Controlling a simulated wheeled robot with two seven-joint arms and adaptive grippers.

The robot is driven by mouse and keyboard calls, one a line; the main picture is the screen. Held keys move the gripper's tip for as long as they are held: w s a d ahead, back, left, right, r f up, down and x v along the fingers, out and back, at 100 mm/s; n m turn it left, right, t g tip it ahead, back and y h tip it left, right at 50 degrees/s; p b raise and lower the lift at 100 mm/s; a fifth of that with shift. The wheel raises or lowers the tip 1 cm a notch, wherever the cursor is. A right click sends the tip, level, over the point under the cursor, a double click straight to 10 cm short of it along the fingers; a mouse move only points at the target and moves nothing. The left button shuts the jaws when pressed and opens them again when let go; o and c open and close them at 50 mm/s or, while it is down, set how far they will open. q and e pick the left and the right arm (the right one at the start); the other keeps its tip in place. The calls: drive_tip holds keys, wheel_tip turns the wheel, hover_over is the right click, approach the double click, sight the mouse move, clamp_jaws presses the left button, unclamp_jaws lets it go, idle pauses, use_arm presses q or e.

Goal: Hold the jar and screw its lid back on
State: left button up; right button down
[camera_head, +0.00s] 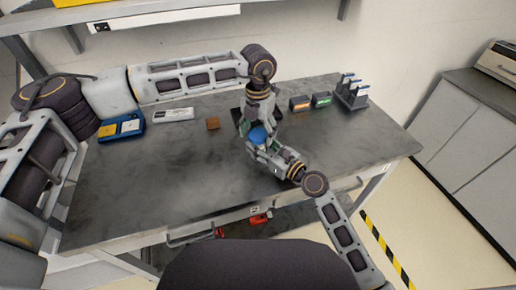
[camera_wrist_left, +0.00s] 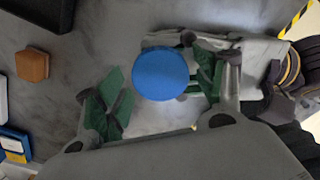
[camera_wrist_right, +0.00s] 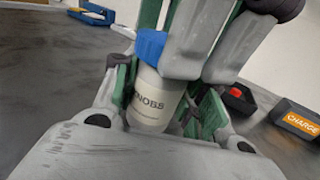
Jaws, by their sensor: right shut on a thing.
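A white jar (camera_wrist_right: 152,102) with dark lettering stands upright on the grey table. My right gripper (camera_wrist_right: 165,100) is shut on its body, one finger on each side. A blue lid (camera_wrist_left: 160,74) sits at the top of the jar; I cannot tell whether it is threaded on. The lid also shows in the head view (camera_head: 257,134). My left gripper (camera_wrist_left: 157,92) points down from above, its green-padded fingers on either side of the lid. A gap shows between the left-hand finger and the lid, so it looks open. The jar's body is mostly hidden in the head view.
A brown block (camera_head: 212,123), a white device (camera_head: 173,114) and a blue tray (camera_head: 108,136) lie to the left. An orange-labelled box (camera_head: 300,103), a green-labelled box (camera_head: 321,99) and a rack (camera_head: 352,96) stand at the back right. The front left of the table (camera_head: 150,190) is clear.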

use_arm(q)
drive_tip(key=c, duration=0.9)
drive_tip(key=shift+m, duration=0.3)
drive_tip(key=m, duration=0.9)
drive_tip(key=shift+c, duration=0.2)
drive_tip(key=o, duration=1.1)
